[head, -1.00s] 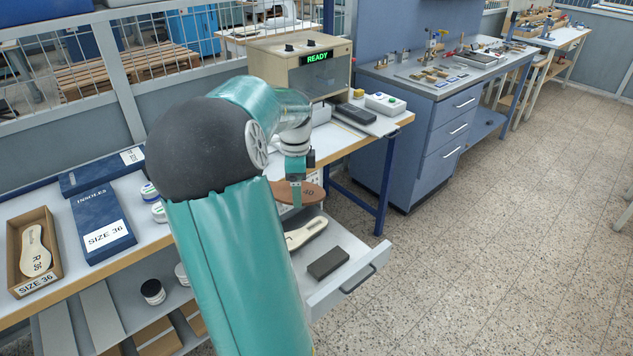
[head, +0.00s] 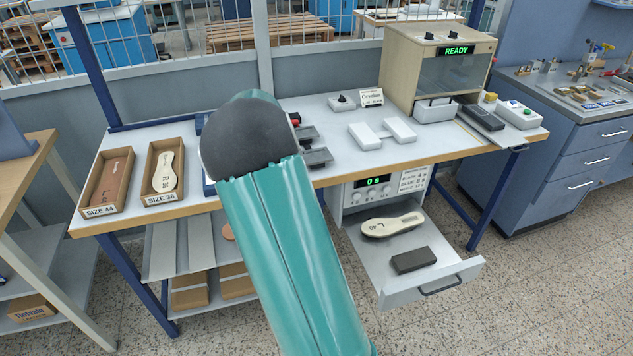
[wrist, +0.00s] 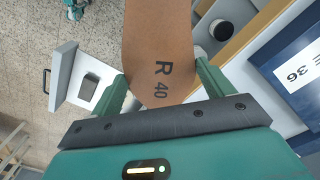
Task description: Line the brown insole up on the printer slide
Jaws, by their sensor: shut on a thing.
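My gripper (wrist: 162,92) is shut on the brown insole (wrist: 160,50), marked "R 40", with one finger at each long edge. The marked end points towards the gripper; the far end runs out of the wrist view. In the head view my arm hides the gripper; a small brown rounded edge (head: 228,231) beside the arm may be the insole's end. The printer (head: 440,70) reads "READY" at the back right of the bench. A white tray-like part (head: 436,110) stands at its front; I cannot tell whether this is the slide.
An open drawer (head: 440,286) under the bench holds a cream insole (head: 392,225) and a dark block (head: 413,260). Boxes marked size 44 (head: 106,181) and size 36 (head: 163,172) stand at the left. Dark parts (head: 316,157) lie near my arm. Bare bench shows around the pads.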

